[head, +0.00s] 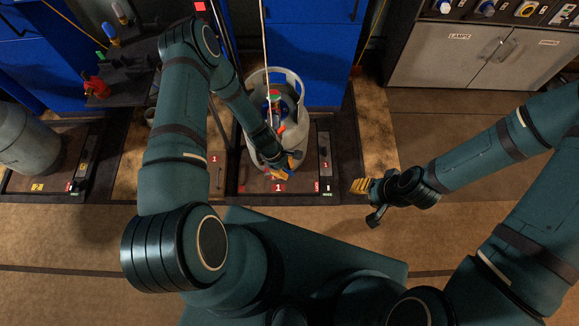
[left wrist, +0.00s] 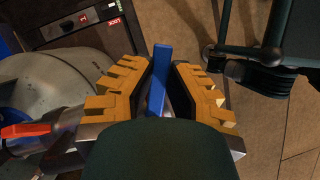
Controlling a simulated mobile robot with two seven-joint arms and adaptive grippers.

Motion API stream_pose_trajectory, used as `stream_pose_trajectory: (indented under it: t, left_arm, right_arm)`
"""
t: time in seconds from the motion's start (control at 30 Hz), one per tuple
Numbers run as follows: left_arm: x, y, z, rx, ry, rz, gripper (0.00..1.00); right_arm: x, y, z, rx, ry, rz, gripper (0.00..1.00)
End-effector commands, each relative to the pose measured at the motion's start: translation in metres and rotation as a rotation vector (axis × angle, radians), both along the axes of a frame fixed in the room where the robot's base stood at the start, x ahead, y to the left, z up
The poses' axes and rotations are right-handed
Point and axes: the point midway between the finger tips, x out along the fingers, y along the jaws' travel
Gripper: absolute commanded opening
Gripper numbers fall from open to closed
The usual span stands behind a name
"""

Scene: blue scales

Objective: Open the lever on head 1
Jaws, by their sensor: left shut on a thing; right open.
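A grey gas cylinder (head: 250,92) with an open collar stands upright on the scale marked 1 (head: 278,188). A filling head (head: 275,97) with red, green and blue parts sits inside the collar, partly hidden by my left arm. My left gripper (head: 288,163) is at the near side of the collar. In the left wrist view its yellow-padded fingers are shut on a blue lever (left wrist: 160,70), which sticks up between them. A red handle (left wrist: 27,130) shows to the left of the fingers. My right gripper (head: 362,188) is open and empty, right of the scale.
Another cylinder (head: 25,140) stands at the left by the scale marked 2. A dark stand with a red fitting (head: 97,87) is at upper left. Blue cabinets (head: 310,50) stand behind, a grey cabinet (head: 470,62) at upper right. The floor around my right gripper is clear.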

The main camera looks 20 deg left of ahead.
Motion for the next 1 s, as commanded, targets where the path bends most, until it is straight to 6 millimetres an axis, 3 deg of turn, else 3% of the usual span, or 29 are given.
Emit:
stream_pose_trajectory:
  t: [1.0]
  left_arm:
    - [-0.041,0.023,-0.002,-0.001,0.006,-0.934,0.0]
  right_arm:
    - [0.007,-0.001,-0.033,-0.003,-0.015,-0.004,0.47]
